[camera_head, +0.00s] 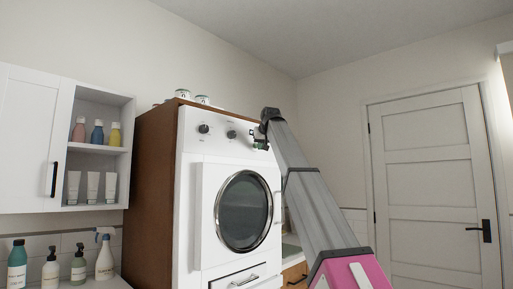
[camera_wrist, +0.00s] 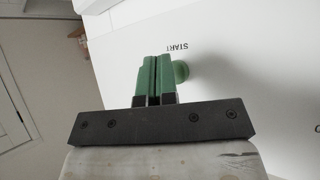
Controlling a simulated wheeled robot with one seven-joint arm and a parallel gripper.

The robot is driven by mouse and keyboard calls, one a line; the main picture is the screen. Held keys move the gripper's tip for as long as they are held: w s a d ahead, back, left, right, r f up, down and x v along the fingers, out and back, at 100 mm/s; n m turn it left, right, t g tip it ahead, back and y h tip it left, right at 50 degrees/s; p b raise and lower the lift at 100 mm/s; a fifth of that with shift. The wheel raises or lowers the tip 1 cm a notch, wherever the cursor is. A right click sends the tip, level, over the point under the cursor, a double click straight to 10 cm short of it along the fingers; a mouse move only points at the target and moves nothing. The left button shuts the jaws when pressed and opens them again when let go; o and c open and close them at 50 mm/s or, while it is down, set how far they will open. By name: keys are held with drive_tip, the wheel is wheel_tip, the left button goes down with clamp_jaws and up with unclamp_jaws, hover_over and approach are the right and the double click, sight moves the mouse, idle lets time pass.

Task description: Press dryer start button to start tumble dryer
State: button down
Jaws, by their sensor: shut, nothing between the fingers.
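The white tumble dryer (camera_head: 190,225) stands in a brown wooden housing, its round dark door closed. Its top panel carries two dark knobs at the left and middle. In the head view my gripper (camera_head: 258,141) is at the right end of that panel and covers what lies behind it. In the wrist view the green fingers of my gripper (camera_wrist: 152,62) are shut with nothing between them. The round green start button (camera_wrist: 181,71) shows just right of the fingertips, beside the word START on the white panel. I cannot tell whether the fingers touch it.
A white wall cabinet (camera_head: 32,140) with bottles and tubes hangs at the left. Several bottles stand on the counter below it. A closed white door (camera_head: 430,190) is at the right. My arm reaches up in front of the dryer's right side.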

drive_tip(key=shift+w+a, duration=0.25)
drive_tip(key=shift+a, duration=0.05)
idle(0.5)
drive_tip(key=shift+s+d, duration=0.6)
drive_tip(key=shift+d, duration=0.1)
drive_tip(key=s+d, duration=0.3)
drive_tip(key=d, duration=0.1)
drive_tip(key=shift+s+d, duration=0.35)
drive_tip(key=shift+d, duration=0.05)
idle(0.4)
drive_tip(key=shift+f, duration=0.1)
idle(0.5)
